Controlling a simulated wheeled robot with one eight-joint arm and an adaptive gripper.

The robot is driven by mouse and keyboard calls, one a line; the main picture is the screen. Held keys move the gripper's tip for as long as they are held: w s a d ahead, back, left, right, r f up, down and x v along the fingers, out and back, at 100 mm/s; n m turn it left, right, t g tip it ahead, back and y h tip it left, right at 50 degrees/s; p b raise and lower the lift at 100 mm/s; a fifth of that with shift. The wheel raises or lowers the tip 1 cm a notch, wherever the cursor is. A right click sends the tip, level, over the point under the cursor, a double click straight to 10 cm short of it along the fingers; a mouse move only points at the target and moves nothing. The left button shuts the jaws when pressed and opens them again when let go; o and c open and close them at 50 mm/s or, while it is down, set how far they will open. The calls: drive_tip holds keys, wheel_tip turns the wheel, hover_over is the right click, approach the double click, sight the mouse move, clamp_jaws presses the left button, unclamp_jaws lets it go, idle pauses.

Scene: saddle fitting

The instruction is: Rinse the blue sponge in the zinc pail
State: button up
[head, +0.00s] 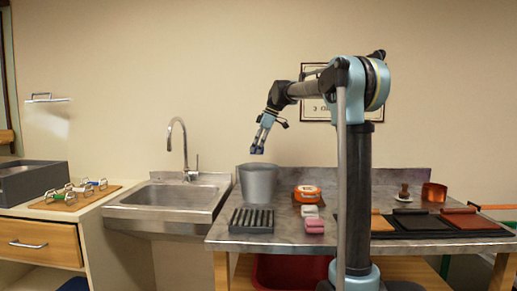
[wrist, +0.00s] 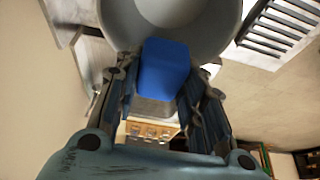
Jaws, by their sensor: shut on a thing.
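My gripper (head: 258,147) hangs from the arm just above the zinc pail (head: 257,184), a plain grey bucket on the metal counter beside the sink. In the wrist view my gripper (wrist: 165,95) is shut on the blue sponge (wrist: 165,68), with a finger on each side of it. The sponge is a plain blue block. The pail (wrist: 215,22) shows behind it at the top of the wrist view, with part of its round inside visible.
A dark slotted rack (head: 251,220) stands in front of the pail. An orange item (head: 306,193), a white block (head: 310,211) and a pink block (head: 314,227) lie to its right. The sink (head: 170,197) with a tall faucet (head: 184,150) is at left. Dark trays (head: 420,222) lie at right.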

drive_tip(key=shift+w+d+f, duration=0.1)
drive_tip(key=shift+d+f, duration=0.1)
drive_tip(key=shift+f, duration=4.25)
drive_tip(key=shift+r, duration=3.75)
drive_tip(key=shift+r, duration=0.1)
drive_tip(key=shift+r, duration=1.9)
